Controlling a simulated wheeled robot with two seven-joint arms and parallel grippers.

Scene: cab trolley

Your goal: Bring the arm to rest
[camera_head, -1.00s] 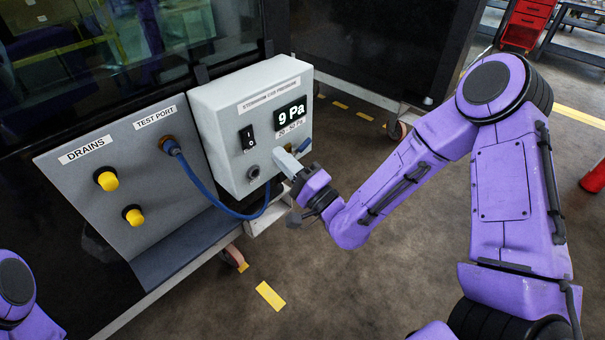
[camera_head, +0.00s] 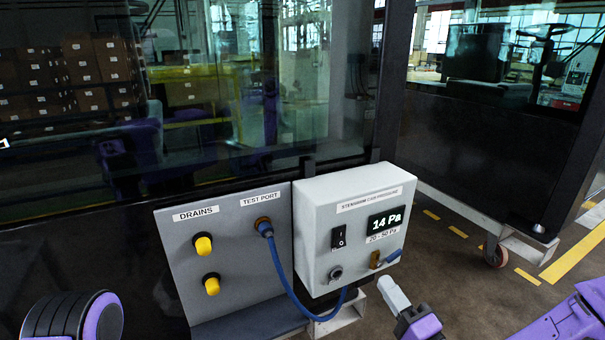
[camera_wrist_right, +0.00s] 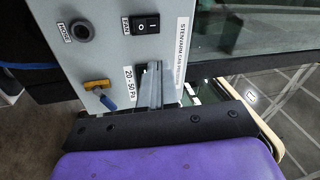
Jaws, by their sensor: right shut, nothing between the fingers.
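My right gripper (camera_head: 388,284) is at the bottom of the head view, in front of and below the lower right corner of the white pressure box (camera_head: 318,210). Its pale fingers are shut with nothing between them. They look apart from the box. In the right wrist view the closed fingers (camera_wrist_right: 151,86) appear in front of the box face, covering part of it. The blue-handled brass valve (camera_head: 385,259) is just above the gripper; it also shows in the wrist view (camera_wrist_right: 102,92). Part of my left arm shows at lower left, but its gripper does not.
The box display (camera_head: 385,220) reads 14 Pa, above a 20 - 50 Pa label. A blue hose (camera_head: 283,275) runs from the test port (camera_head: 263,224) and loops below the box. Two yellow drain knobs (camera_head: 203,245) sit on the grey panel (camera_head: 235,262).

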